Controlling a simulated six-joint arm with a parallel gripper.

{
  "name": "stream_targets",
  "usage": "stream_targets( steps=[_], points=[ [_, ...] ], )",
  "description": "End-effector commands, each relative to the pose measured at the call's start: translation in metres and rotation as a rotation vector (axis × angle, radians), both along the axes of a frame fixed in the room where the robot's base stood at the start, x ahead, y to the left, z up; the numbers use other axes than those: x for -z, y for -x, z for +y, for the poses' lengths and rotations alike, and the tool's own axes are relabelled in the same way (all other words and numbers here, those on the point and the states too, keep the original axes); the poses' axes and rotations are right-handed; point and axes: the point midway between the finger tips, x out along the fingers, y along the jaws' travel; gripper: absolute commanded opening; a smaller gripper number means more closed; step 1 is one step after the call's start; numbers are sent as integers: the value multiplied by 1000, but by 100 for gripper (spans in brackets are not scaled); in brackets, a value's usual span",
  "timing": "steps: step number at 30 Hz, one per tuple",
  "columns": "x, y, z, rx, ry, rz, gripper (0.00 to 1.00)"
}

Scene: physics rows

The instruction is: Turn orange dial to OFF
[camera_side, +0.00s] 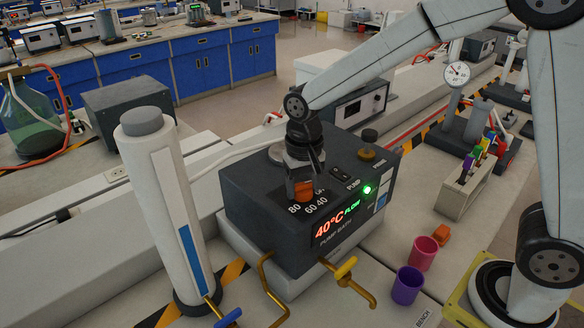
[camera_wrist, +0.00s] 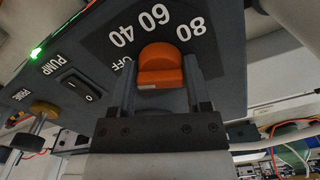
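The orange dial (camera_side: 303,190) sits on top of the dark pump bath unit (camera_side: 262,215), with the numbers 80, 60 and 40 printed around it. In the wrist view the orange dial (camera_wrist: 162,68) lies between the two fingers of my gripper (camera_wrist: 163,80), and an OFF mark (camera_wrist: 122,64) shows beside the left finger, partly hidden. My gripper (camera_side: 302,180) points down over the dial. The fingers stand on both sides of the dial; whether they press on it is not clear. The display (camera_side: 332,226) reads 40°C with a green FLOW.
A PUMP switch (camera_wrist: 78,86) and a brass knob (camera_wrist: 45,108) are near the dial. A white cylinder (camera_side: 165,200) stands left of the unit. Yellow taps (camera_side: 345,268), a purple cup (camera_side: 407,285) and a pink cup (camera_side: 423,253) are in front.

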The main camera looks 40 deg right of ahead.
Motion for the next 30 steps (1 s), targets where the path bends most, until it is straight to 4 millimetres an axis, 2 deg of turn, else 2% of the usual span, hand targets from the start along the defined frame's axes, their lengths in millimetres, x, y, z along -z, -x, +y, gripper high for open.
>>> stream_targets(
  steps=[1, 3, 17, 30],
  points=[
    [-1, 0, 0, -1, 0, -2, 79],
    [-1, 0, 0, 0, 0, -2, 95],
    [-6, -1, 0, 1, -1, -4, 95],
    [-58, -1, 0, 1, 0, -4, 95]
  ],
)
